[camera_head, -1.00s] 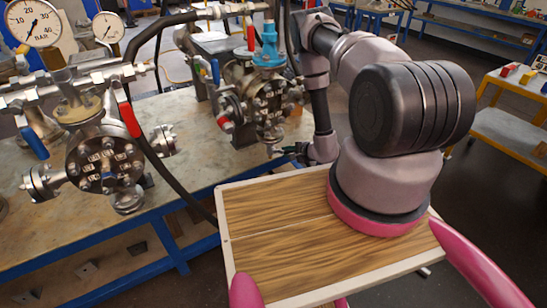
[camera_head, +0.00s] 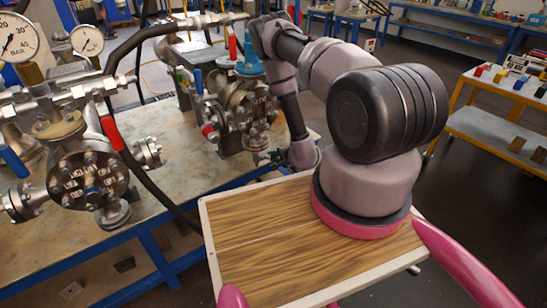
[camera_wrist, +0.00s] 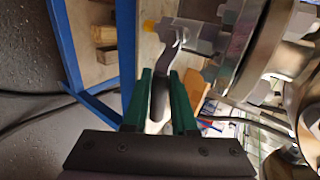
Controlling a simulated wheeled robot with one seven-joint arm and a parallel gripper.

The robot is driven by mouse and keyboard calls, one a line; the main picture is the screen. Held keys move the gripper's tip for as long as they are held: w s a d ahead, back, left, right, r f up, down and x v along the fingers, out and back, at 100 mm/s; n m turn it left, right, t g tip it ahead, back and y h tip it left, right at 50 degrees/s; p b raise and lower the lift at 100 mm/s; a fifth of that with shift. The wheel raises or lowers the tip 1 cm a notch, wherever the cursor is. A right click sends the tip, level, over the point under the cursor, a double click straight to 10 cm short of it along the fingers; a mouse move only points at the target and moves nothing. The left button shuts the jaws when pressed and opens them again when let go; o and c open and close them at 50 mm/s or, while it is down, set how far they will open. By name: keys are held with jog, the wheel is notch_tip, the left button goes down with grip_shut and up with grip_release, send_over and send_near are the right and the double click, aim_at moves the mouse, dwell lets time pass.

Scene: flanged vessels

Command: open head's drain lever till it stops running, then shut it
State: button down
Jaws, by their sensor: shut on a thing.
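The flanged vessel (camera_head: 242,100) with its bolted metal head stands on the bench, left of my arm in the head view. In the wrist view a grey drain lever (camera_wrist: 178,52) runs down from a metal valve (camera_wrist: 185,36) with a yellow end. My gripper (camera_wrist: 162,92) has its green fingers on either side of the lever's lower end and is shut on it. In the head view my gripper (camera_head: 270,158) is small and mostly hidden low by the vessel, so the lever cannot be made out there. No running liquid can be made out.
A second flanged vessel (camera_head: 90,180) with a red lever (camera_head: 112,133) and gauges (camera_head: 20,38) stands on the bench at left. A black hose (camera_head: 150,185) runs between the vessels. A yellow-framed trolley (camera_head: 490,130) stands at right, with open floor before it.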

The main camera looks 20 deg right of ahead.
jog(key=c, duration=0.7)
grip_release()
jog(key=v, duration=1.1)
jog(key=shift+d+f, duration=0.1)
